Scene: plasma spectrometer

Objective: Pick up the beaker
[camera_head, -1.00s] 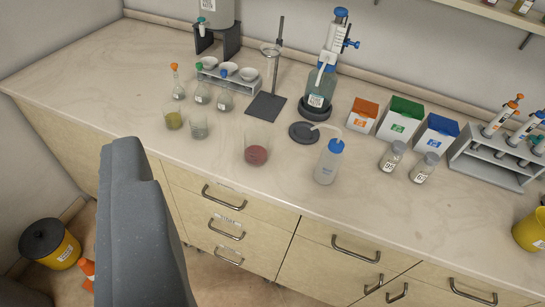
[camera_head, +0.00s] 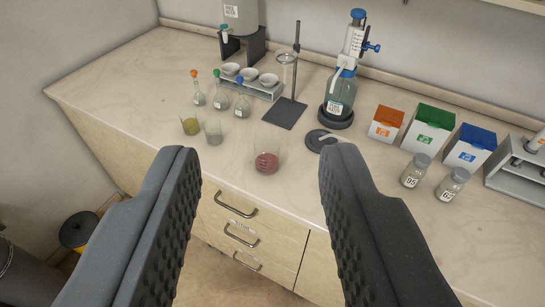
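A clear glass beaker (camera_head: 268,158) with a reddish fill in its base stands upright on the pale benchtop, near its front edge. My gripper (camera_head: 258,155) is open and empty, with its two dark ridged fingers to the left and right in the foreground. The beaker shows in the gap between the fingertips, farther off and apart from them. Two smaller glass vessels, one with yellow contents (camera_head: 190,123) and one greyish (camera_head: 213,132), stand to its left. The right finger covers part of the bench to the beaker's right.
Behind the beaker are stoppered flasks (camera_head: 220,98), a stand with a dark base (camera_head: 285,112) and a dispenser bottle (camera_head: 340,92). Cartons (camera_head: 428,127) and labelled jars (camera_head: 416,171) stand at right. Drawers (camera_head: 250,226) lie below the bench edge. The bench's left part is clear.

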